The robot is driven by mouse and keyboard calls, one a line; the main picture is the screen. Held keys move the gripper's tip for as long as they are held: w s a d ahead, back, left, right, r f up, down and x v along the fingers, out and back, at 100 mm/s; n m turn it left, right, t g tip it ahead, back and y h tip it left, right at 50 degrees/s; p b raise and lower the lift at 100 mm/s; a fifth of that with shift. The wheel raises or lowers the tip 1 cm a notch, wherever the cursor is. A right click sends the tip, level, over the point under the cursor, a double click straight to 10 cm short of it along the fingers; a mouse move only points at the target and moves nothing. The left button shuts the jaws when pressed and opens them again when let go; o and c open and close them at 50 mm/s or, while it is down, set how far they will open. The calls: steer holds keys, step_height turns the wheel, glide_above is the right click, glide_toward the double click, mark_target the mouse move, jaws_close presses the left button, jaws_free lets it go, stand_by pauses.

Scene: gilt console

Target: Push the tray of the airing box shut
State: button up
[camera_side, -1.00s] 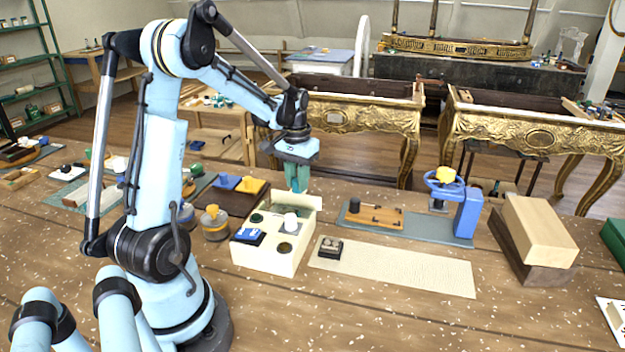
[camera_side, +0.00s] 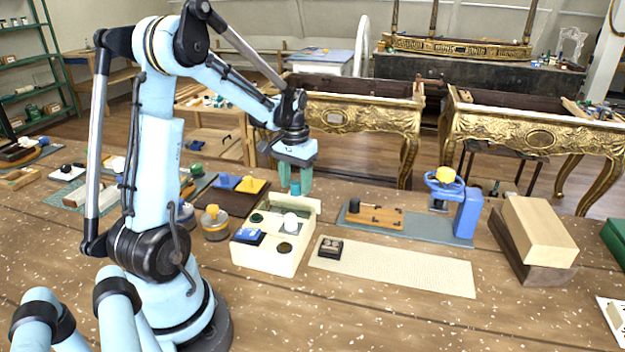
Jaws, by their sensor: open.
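No part is clearly recognisable as the airing box or its tray. A cream, open-topped compartment box (camera_side: 262,262) stands centre-left on the bench, holding a blue item (camera_side: 248,236), a white round-topped piece (camera_side: 290,222) and dark green round pieces. At right, a pale wooden block (camera_side: 541,232) rests on a dark brown base (camera_side: 515,250) that shows along its left and front. My gripper (camera_side: 295,186) points down above the back of the cream box, its teal fingers apart. A small blue-teal piece shows between or behind the fingertips; I cannot tell whether they touch it.
A beige ribbed mat (camera_side: 420,273) with a small dark block (camera_side: 331,247) lies right of the cream box. Behind it are a wooden board with a black knob (camera_side: 375,215) and a blue press (camera_side: 465,212). A jar (camera_side: 215,224) stands left of the box.

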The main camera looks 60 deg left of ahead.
step_height(320, 180, up, 12)
stand_by(0.6)
step_height(320, 180, down, 12)
steer(key=n, duration=0.6)
steer(key=shift+r, duration=0.15)
stand_by(0.5)
steer(key=shift+c, duration=0.3)
jaws_close()
